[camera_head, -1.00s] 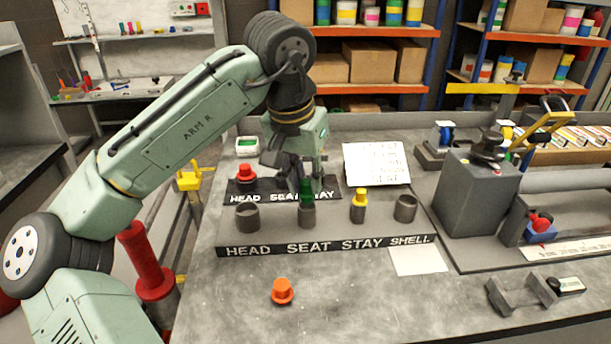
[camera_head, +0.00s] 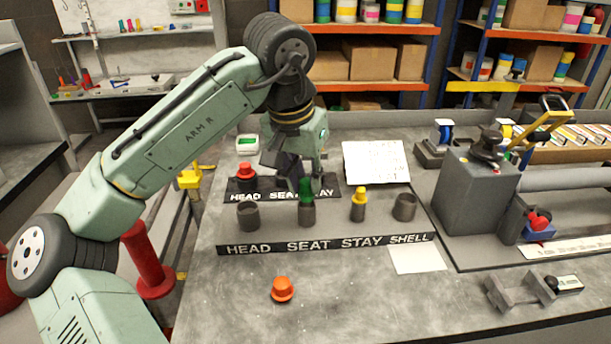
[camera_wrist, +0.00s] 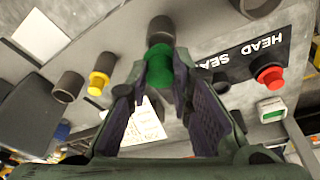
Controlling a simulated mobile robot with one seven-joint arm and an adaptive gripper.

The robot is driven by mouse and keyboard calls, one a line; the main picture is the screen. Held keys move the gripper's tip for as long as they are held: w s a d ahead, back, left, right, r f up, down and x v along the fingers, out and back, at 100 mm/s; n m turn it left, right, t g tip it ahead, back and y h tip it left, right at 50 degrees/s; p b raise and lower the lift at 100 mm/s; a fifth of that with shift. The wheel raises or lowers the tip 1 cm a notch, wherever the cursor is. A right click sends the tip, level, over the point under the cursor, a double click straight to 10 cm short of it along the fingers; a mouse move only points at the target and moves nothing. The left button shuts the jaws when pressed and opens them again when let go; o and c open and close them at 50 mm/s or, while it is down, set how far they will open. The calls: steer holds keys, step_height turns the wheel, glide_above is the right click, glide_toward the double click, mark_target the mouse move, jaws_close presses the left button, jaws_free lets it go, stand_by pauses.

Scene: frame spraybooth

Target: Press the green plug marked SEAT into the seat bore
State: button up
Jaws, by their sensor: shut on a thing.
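The green plug (camera_head: 306,190) is in my gripper (camera_head: 304,181), whose fingers are shut on it. It stands roughly upright at the mouth of the grey SEAT bore (camera_head: 306,216), the second cup from the left in the labelled row. In the wrist view the green plug (camera_wrist: 158,66) sits between the fingers (camera_wrist: 158,86) and lines up with the grey bore (camera_wrist: 161,27). Its lower end meets or overlaps the rim; I cannot tell how deep it sits. Any SEAT mark on the plug is not legible.
The HEAD cup (camera_head: 248,216) is empty on the left. A yellow plug (camera_head: 358,197) stands in the STAY cup on the right, beside the SHELL cup (camera_head: 405,207). The front bench is mostly clear.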

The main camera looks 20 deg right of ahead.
steer(key=shift+f+b, duration=0.55)
steer(key=shift+f, duration=0.8)
steer(key=o, duration=1)
